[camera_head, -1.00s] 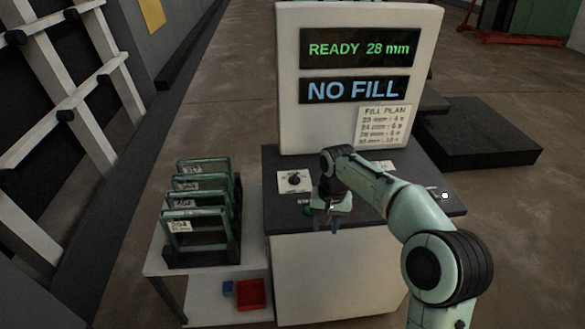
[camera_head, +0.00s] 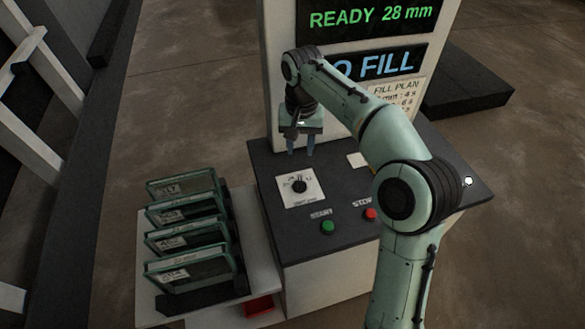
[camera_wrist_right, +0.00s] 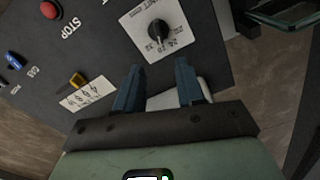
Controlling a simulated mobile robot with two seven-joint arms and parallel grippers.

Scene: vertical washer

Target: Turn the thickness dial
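The thickness dial (camera_head: 299,185) is a black knob on a white square plate on the dark console top. It also shows in the right wrist view (camera_wrist_right: 158,29), just beyond the fingertips, with numbers printed around it. My right gripper (camera_head: 301,150) hangs above the back of the console, behind the dial in the head view. In the right wrist view the right gripper (camera_wrist_right: 158,75) has its two blue fingers apart with nothing between them, and it does not touch the dial. My left gripper is not in view.
A green START button (camera_head: 328,227) and a red STOP button (camera_head: 371,214) sit on the console in front of the dial. The display panel (camera_head: 281,80) reads READY 28 mm, with its lower sign partly covered by my arm. Framed glass panes (camera_head: 190,242) stand in a rack at the left.

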